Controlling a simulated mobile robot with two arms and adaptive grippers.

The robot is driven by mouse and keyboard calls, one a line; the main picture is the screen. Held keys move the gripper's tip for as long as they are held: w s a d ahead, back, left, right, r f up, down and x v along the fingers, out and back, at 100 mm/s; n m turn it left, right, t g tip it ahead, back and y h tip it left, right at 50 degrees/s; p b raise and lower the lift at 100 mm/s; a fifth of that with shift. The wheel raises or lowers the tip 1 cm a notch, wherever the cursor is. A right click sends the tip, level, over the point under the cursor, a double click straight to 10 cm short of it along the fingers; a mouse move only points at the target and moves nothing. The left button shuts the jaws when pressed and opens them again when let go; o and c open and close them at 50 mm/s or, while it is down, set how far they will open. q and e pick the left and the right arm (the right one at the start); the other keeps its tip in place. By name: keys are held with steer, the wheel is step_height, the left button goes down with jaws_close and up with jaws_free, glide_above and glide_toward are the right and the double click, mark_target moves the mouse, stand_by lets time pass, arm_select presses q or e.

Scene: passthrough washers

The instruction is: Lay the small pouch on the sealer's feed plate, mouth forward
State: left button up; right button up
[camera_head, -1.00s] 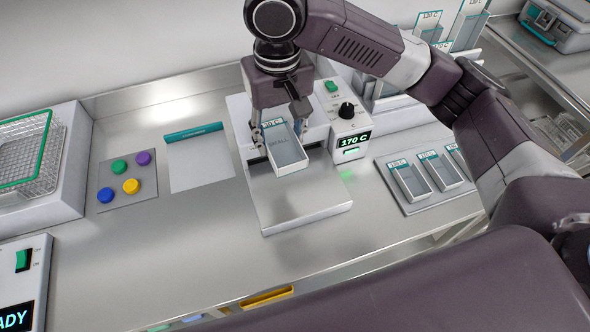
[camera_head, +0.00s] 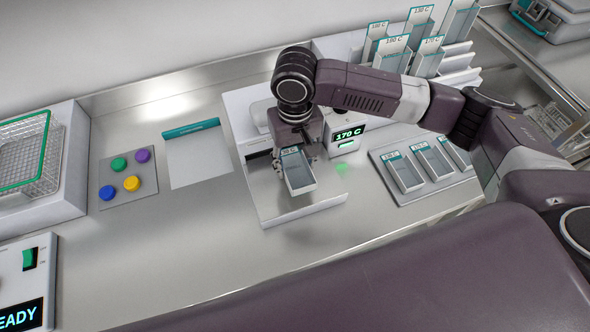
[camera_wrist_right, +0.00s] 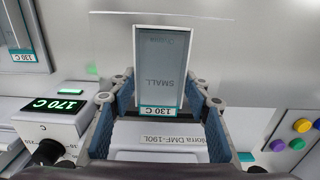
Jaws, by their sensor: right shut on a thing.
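The small pouch (camera_head: 300,174) is pale grey and shallow, with a teal-edged label. In the right wrist view the pouch (camera_wrist_right: 160,65) reads SMALL and 130 C, with its label end nearest my palm. My right gripper (camera_head: 293,158) is shut on its sides, and in the wrist view a finger of the gripper (camera_wrist_right: 160,98) lies along each side. The pouch is over the sealer's feed plate (camera_head: 264,190), its far end toward the plate's front edge. I cannot tell whether it touches the plate. The white sealer (camera_head: 240,115) shows 170 C. My left gripper is not in view.
A tray (camera_head: 400,198) of several pouches lies right of the sealer. A rack (camera_head: 455,68) of labelled pouches stands behind. Left are a white sheet (camera_head: 200,165), a pad with coloured discs (camera_head: 132,184) and a wire basket (camera_head: 22,155).

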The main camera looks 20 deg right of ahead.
mark_target(295, 165)
steer(key=shift+f+p, duration=0.4)
steer(key=shift+f, duration=1.9)
steer(key=o, duration=0.7)
steer(key=shift+o, duration=0.2)
steer(key=shift+r, duration=0.15)
steer(key=shift+r, duration=0.3)
step_height(295, 165, up, 11)
steer(key=b, duration=0.3)
steer(key=shift+r, duration=0.1)
steer(key=shift+s, duration=0.1)
